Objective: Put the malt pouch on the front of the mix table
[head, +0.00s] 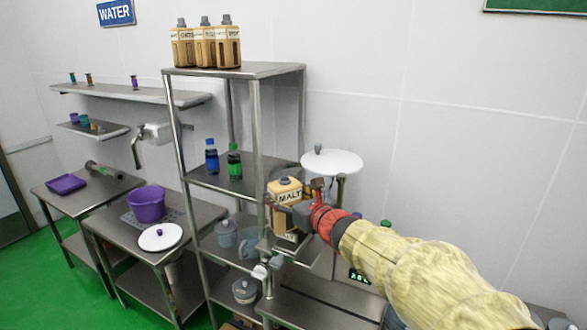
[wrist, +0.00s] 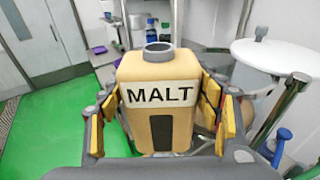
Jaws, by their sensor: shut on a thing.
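The malt pouch (head: 287,187) is a tan container with a grey cap and a white MALT label. It is upright and raised in front of the steel shelf rack. In the wrist view the pouch (wrist: 158,75) fills the middle, its label facing the camera. My gripper (head: 292,212) is shut on it, with yellow-padded fingers on both sides. No label marks the mix table; a steel table (head: 200,218) at left holds a purple bowl (head: 146,204) and a white lid (head: 160,237).
The rack (head: 250,69) stands close by the pouch, with several tan containers on top and a blue bottle (head: 211,156) and green bottle (head: 234,161) on its middle shelf. A white round lid (head: 332,162) is just behind my gripper. Another table (head: 64,203) holds a purple tray (head: 66,184).

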